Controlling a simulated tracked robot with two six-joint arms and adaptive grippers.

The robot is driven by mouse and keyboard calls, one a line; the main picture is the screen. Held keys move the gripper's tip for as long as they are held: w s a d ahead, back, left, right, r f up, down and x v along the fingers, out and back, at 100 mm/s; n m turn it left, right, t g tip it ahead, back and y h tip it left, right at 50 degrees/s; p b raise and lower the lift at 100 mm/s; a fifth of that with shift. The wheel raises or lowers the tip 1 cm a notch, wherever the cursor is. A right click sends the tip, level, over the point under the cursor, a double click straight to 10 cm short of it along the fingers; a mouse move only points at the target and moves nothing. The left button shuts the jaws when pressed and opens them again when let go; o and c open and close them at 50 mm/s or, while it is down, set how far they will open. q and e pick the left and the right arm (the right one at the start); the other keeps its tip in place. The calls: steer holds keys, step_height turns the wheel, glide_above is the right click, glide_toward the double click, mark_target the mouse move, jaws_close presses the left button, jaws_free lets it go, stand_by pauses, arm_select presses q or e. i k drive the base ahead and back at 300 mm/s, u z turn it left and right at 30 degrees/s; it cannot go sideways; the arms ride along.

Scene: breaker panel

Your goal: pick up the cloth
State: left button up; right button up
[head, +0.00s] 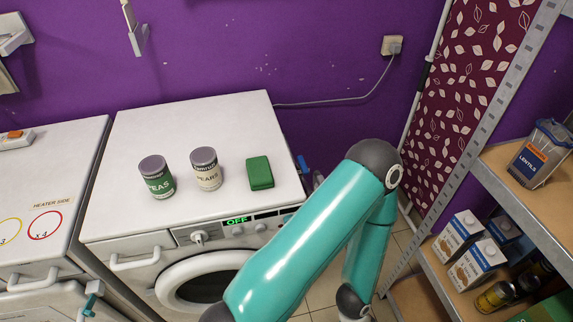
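One of my teal arms reaches up from the bottom middle, bends at a dark elbow right of the machine and goes back down. Its gripper is below the picture. I see no gripper of mine, and nothing is seen touching the cloth.
A can of peas (156,177) and a can of pears (206,169) stand left of the cloth. Another white appliance (60,150) stands at the left. A shelf (505,160) with cartons (459,235) and a lentils container (541,153) is at the right. The machine's back top is clear.

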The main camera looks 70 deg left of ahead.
mark_target(260, 174)
steer(key=z, duration=0.15)
steer(key=i, duration=0.25)
steer(key=u, duration=3.35)
